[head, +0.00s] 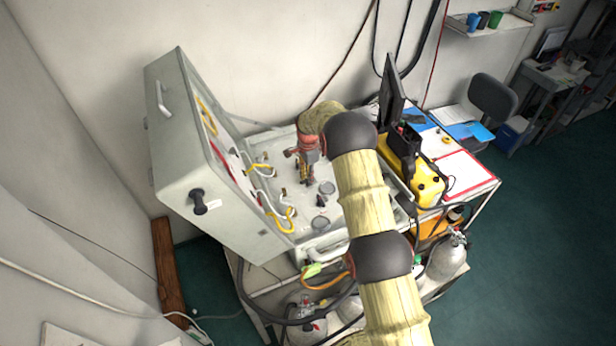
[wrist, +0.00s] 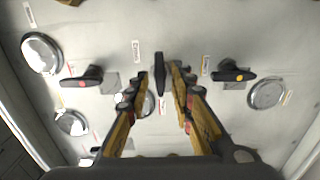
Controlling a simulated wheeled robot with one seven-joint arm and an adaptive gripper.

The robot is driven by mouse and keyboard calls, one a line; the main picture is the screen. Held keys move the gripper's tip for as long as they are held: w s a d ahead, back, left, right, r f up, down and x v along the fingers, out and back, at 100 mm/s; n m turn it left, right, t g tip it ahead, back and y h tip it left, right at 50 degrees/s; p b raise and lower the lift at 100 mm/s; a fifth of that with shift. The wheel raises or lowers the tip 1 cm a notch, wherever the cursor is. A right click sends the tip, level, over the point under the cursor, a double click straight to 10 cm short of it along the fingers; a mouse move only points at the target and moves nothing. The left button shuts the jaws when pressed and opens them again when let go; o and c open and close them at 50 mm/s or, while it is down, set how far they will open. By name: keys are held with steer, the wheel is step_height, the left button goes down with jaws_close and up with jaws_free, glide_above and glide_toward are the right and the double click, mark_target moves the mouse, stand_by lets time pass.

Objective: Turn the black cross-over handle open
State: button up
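In the wrist view, a black handle (wrist: 160,73) sits near the middle of the pale panel (wrist: 205,30), pointing up and down the picture. A small label (wrist: 136,51) stands left of it; its print is too blurred to read surely. My gripper (wrist: 155,80) is open, one finger on each side of the handle's lower part. I cannot tell whether either finger touches it. In the head view, my gripper (head: 308,172) is over the open panel case (head: 275,148), and the middle handle cannot be made out there.
Two more black handles lie crosswise, one left (wrist: 82,80) with a red dot and one right (wrist: 232,75) with an orange dot. Round gauges (wrist: 41,53) flank them. The case's raised lid (head: 185,150) stands left; a yellow case (head: 428,185) and monitor (head: 392,90) stand right.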

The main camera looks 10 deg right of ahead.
jaws_close()
stand_by(0.5)
steer(key=n+b, duration=0.3)
steer(key=shift+f+n+b, duration=0.1)
steer(key=shift+n+b, duration=0.2)
steer(key=shift+b, duration=0.05)
steer(key=n+b, duration=0.3)
steer(key=n, duration=0.2)
steer(key=shift+n, duration=0.3)
steer(key=n+b, duration=0.1)
steer(key=n, duration=0.2)
steer(key=shift+d, duration=0.1)
steer(key=shift+r+n+b, duration=0.2)
steer(key=shift+n+b, duration=0.6)
steer(key=shift+n, duration=1.7)
steer(key=shift+o, duration=0.5)
jaws_free()
steer(key=shift+o, duration=0.4)
